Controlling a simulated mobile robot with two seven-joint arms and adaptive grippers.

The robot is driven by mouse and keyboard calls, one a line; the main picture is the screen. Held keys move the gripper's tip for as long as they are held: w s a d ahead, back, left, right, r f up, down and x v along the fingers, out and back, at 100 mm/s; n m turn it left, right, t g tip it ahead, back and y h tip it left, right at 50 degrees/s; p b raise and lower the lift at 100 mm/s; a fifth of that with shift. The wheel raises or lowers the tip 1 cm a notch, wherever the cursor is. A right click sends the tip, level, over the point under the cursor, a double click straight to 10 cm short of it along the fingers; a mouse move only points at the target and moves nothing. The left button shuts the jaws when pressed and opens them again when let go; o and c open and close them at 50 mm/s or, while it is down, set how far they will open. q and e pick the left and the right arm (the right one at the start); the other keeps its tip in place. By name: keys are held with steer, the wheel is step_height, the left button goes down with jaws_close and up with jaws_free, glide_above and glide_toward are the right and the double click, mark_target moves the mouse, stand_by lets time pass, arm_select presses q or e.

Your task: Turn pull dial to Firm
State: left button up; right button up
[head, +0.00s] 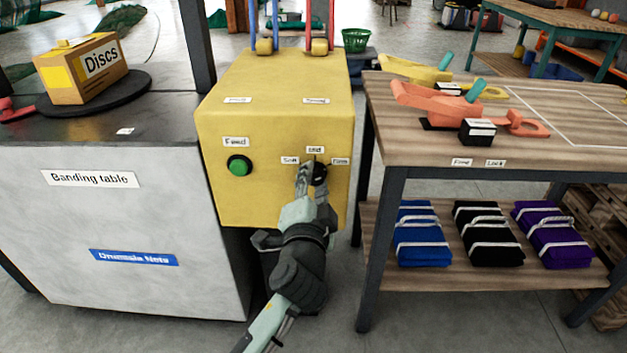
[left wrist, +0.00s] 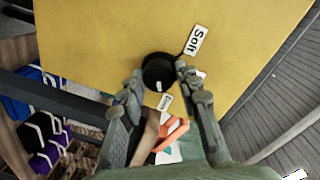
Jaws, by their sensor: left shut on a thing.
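The black pull dial (head: 320,174) is on the front of the yellow box (head: 262,195), partly hidden by my left gripper (head: 312,172). The small labels Soft (head: 289,160), Mid (head: 315,149) and Firm (head: 340,161) stand left of, above and right of it. In the left wrist view the round dial (left wrist: 158,72) sits between the fingertips of my left gripper (left wrist: 158,80), which is shut on it. A small white mark shows on its edge on the side of the Firm label (left wrist: 166,102); I cannot tell its exact setting. My right gripper is not in view.
A green Feed button (head: 239,165) is left of the dial. The grey banding table (head: 120,220) adjoins the box on the left. A wooden bench (head: 400,125) with orange tools stands on the right, folded bundles on its shelf.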

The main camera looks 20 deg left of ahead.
arm_select(q)
steer(key=shift+r, duration=0.15)
steer(key=o, duration=1.1)
steer(key=shift+w, duration=0.15)
steer(key=shift+f, duration=0.2)
steer(key=v, duration=1.2)
